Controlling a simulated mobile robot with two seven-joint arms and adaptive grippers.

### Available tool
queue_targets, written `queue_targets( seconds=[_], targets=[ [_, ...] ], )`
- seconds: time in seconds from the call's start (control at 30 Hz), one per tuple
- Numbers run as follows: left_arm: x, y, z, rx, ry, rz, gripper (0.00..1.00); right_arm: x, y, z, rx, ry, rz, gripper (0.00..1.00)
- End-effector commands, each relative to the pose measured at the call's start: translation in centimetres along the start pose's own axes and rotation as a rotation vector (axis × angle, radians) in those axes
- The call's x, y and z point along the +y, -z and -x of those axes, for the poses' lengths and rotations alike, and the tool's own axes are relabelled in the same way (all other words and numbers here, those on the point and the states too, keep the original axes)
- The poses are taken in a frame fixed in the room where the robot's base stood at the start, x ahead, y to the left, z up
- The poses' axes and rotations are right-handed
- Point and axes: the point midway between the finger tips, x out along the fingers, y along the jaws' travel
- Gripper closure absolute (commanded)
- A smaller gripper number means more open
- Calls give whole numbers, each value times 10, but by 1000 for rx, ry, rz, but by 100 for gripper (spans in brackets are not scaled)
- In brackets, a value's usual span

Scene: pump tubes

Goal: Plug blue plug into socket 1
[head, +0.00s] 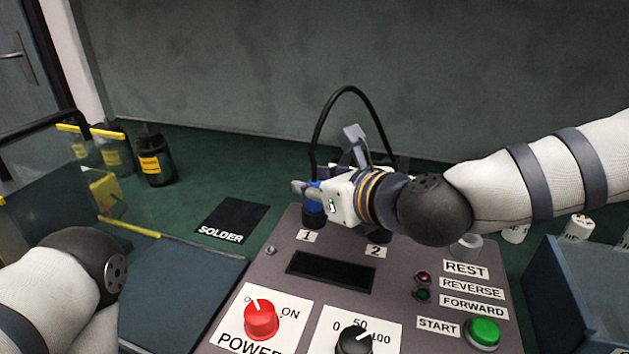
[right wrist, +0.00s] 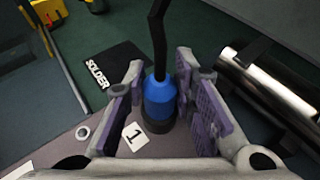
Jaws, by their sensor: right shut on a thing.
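The blue plug (right wrist: 160,98) stands upright between the fingers of my right gripper (right wrist: 158,82), with a black cable rising from its top. In the head view the blue plug (head: 313,208) shows partly behind the fingers of my right gripper (head: 318,190), which is shut on it. The plug's lower end is at the black ring of socket 1 (right wrist: 157,127), beside the label "1" (head: 307,236). How deep it sits in the socket I cannot tell. My left arm shows at the lower left, but its gripper is out of view.
The grey control panel (head: 273,238) carries a dark display, a red power knob (head: 261,318), a black dial and a green start button (head: 483,333). A black cable (head: 335,101) arches behind my right gripper. Dark bottles (head: 154,160) stand at the back left. A blue bin (head: 578,300) is at right.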

Motion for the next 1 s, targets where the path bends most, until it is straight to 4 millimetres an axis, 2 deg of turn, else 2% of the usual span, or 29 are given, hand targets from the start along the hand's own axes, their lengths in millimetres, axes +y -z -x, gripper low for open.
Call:
queue_targets(
  seconds=[0.33,0.37,0.43,0.77,0.87,1.0],
  targets=[
    [0,-1,-2,-5,0,0,60,0,6,-2,7,-2,-2,100],
    [0,-1,-2,-5,0,0,60,0,7,-2,7,-2,-2,69],
    [0,-1,-2,-6,0,0,60,0,6,-2,7,-2,-2,53],
    [0,-1,-2,-5,0,0,60,0,4,1,4,-1,-1,52],
    [0,-1,-2,-5,0,0,60,0,4,17,3,-1,-3,52],
    [0,-1,-2,-4,0,0,60,0,3,55,1,-1,-4,52]
  ],
)
